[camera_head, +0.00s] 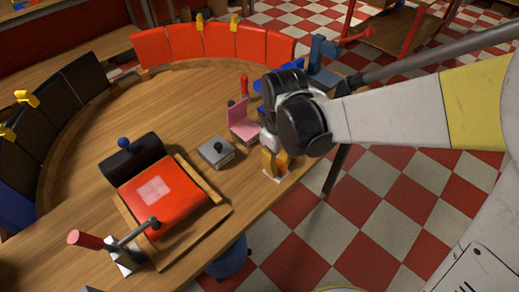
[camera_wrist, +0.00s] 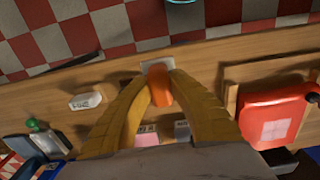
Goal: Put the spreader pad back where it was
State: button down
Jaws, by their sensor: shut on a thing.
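My gripper (camera_head: 274,168) is low over the front edge of the wooden table. In the wrist view, its two yellow fingers (camera_wrist: 160,80) are closed around an orange upright piece (camera_wrist: 160,90). A pale flat plate (camera_wrist: 157,63) shows at the fingertips, below or at the end of the orange piece; it also shows in the head view (camera_head: 272,179). This held piece appears to be the spreader pad. I cannot tell whether the plate touches the table. In the head view my fingers hide most of the orange piece.
A grey block with a black knob (camera_head: 216,152) and a pink seat-shaped holder (camera_head: 243,122) stand close left of my gripper. The curved table's middle is clear.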

jog(key=a+f, duration=0.1)
jog(key=a, duration=0.1)
jog(key=a+f+b, duration=0.1)
jog(key=a+f, duration=0.1)
jog(key=a, duration=0.1)
jog(key=s+a+f+b, duration=0.1)
jog(key=a, duration=0.1)
jog(key=shift+a+f, duration=0.25)
jog(key=shift+f, duration=0.05)
jog(key=shift+f+b, duration=1.05)
jog(key=shift+f, duration=0.9)
jog(key=shift+s, duration=0.1)
jog(key=shift+f, duration=0.2)
jog(key=c, duration=1.3)
grip_release()
